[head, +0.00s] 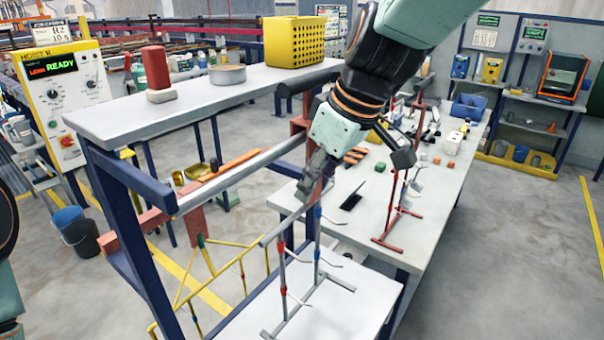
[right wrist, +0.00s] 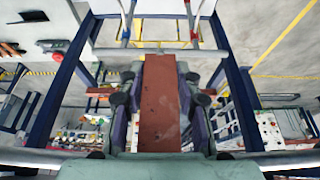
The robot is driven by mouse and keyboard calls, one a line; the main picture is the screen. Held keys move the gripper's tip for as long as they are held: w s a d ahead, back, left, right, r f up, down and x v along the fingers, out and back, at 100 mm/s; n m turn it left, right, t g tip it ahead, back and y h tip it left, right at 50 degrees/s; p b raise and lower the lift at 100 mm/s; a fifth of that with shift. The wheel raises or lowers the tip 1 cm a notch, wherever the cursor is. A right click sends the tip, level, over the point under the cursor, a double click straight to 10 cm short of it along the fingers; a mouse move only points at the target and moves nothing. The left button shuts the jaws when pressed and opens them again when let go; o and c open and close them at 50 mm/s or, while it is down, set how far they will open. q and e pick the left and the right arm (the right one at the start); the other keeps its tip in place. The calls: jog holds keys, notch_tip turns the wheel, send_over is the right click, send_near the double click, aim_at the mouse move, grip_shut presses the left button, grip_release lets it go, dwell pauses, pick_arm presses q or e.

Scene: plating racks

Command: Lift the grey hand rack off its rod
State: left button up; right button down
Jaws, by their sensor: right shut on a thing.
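The grey hand rack (head: 286,226) shows in the head view at lower middle, upright, with a grey top bar, thin posts with red and blue parts, wire hooks and a grey foot bar. My right gripper (head: 314,188) is at its top bar. In the right wrist view its jaws (right wrist: 160,95) are shut on a flat red-brown upright piece (right wrist: 160,110), which appears to be the rack's hanger. The grey rod (head: 235,172) runs close behind; whether the hanger touches it is hidden by my gripper. My left gripper is out of view.
A yellow rack (head: 198,248) hangs left of the grey one. A white shelf (head: 190,98) with a red weight, a tin and a yellow basket (head: 293,42) is above. Blue frame posts (head: 130,225) stand close. A red rack (head: 388,240) stands on the bench at right.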

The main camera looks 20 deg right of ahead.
pick_arm(q)
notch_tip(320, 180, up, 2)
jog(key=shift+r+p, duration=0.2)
jog(key=shift+p, duration=0.9)
pick_arm(e)
jog(key=v, duration=0.3)
jog(key=shift+w+a+r, duration=0.15)
jog(key=shift+w+a, duration=0.05)
jog(key=shift+w, duration=0.05)
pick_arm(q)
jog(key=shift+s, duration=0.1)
pick_arm(e)
jog(key=shift+d, duration=0.1)
